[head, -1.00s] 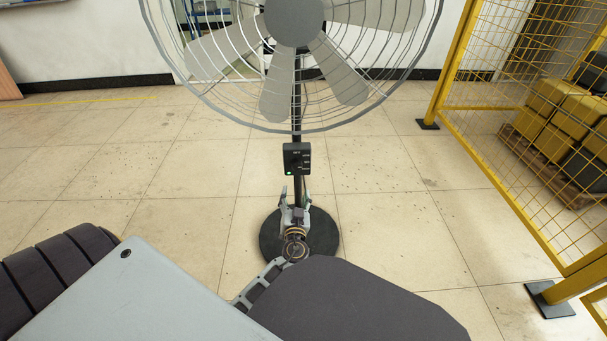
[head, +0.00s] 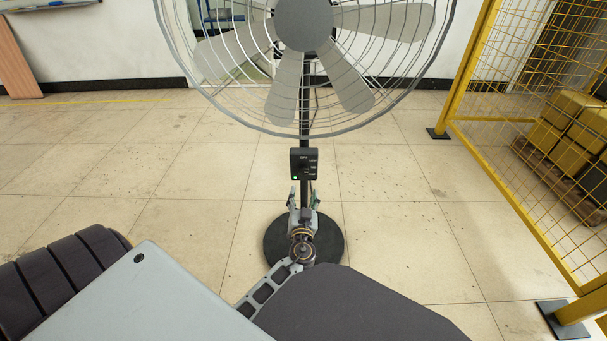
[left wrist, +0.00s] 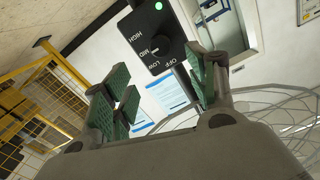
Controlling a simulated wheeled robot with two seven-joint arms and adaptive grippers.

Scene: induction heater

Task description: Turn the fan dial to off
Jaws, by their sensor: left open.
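The fan (head: 303,22) stands on a black pole with a round black base (head: 275,243). Its black control box (head: 304,163) has a lit green lamp. In the left wrist view the box (left wrist: 137,23) shows HIGH, MID, LOW and OFF around a black dial (left wrist: 160,46). A pale mark on the dial appears to lie near MID. My left gripper (head: 304,193) is just below the box in the head view. In the left wrist view its green-padded fingers (left wrist: 160,88) are spread, with nothing between them, apart from the dial. My right gripper is not in view.
A yellow mesh fence (head: 535,110) stands on the right, with yellow boxes on a pallet (head: 570,185) behind it. A white wall is behind the fan. The tiled floor around the fan base is clear.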

